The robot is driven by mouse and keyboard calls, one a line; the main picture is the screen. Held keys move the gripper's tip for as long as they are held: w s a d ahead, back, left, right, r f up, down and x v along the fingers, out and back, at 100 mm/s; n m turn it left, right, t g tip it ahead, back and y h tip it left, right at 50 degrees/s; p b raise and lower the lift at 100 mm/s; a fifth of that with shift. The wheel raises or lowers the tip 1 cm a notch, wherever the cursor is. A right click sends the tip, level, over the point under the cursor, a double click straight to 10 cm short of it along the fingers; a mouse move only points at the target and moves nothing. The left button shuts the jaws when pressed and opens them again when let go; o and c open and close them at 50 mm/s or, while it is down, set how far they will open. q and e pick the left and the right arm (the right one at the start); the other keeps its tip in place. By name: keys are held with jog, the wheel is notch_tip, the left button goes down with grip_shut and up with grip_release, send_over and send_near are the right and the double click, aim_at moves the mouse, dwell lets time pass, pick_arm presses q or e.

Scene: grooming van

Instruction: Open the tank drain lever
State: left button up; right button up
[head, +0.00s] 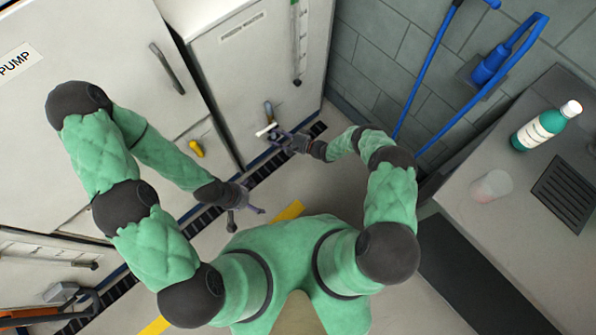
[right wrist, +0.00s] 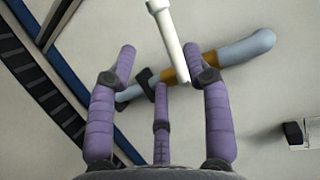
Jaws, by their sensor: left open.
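The tank drain lever (head: 265,129) is a white bar on a short pipe low on the front of the white tank (head: 235,80). In the right wrist view the lever (right wrist: 176,35) crosses a grey-blue pipe (right wrist: 245,52) with a brass-coloured band. My right gripper (head: 283,138) is at the lever; in its wrist view its purple fingers (right wrist: 160,70) are spread apart. The lever's near end lies by the right fingertip; I cannot tell whether they touch. My left gripper (head: 244,207) is open and empty, low over the floor, apart from the lever.
A yellow handle (head: 196,148) is on the cabinet left of the tank. A sight gauge (head: 299,40) runs up the tank front. A blue hose (head: 428,70) hangs on the grey wall. A counter at right holds a green bottle (head: 546,127) and a translucent cup (head: 491,186).

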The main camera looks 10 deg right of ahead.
jog(key=s+d+r+n+g+h+p, duration=0.1)
jog(key=s+r+g+h+p, duration=0.1)
jog(key=s, duration=0.6)
jog(key=s+d+r+n+g+h+p, duration=0.1)
jog(key=s+r+g+h+p, duration=0.1)
jog(key=s+r+g, duration=0.4)
jog(key=s+d+r+n+g+h+p, duration=0.1)
jog(key=s+r+g+p, duration=0.3)
jog(key=s, duration=0.6)
jog(key=shift+s+n+h+p, duration=0.25)
jog(key=shift+n+h+p, duration=0.1)
jog(key=shift+h, duration=0.15)
jog(key=n+t+h+b, duration=0.5)
jog(key=n+b, duration=0.4)
jog(key=n, duration=1.9)
send_near(264, 130)
jog(key=shift+g+h, duration=0.3)
jog(key=f+b, duration=0.1)
jog(key=f, duration=0.2)
jog(key=w+a+f+b, duration=0.1)
jog(key=f+b, duration=0.1)
jog(key=f, duration=0.1)
jog(key=w+f+b, duration=0.1)
jog(key=f, duration=0.2)
jog(key=shift+w+a+b, duration=0.15)
jog(key=shift+a+b, duration=0.15)
jog(key=shift+b, duration=0.05)
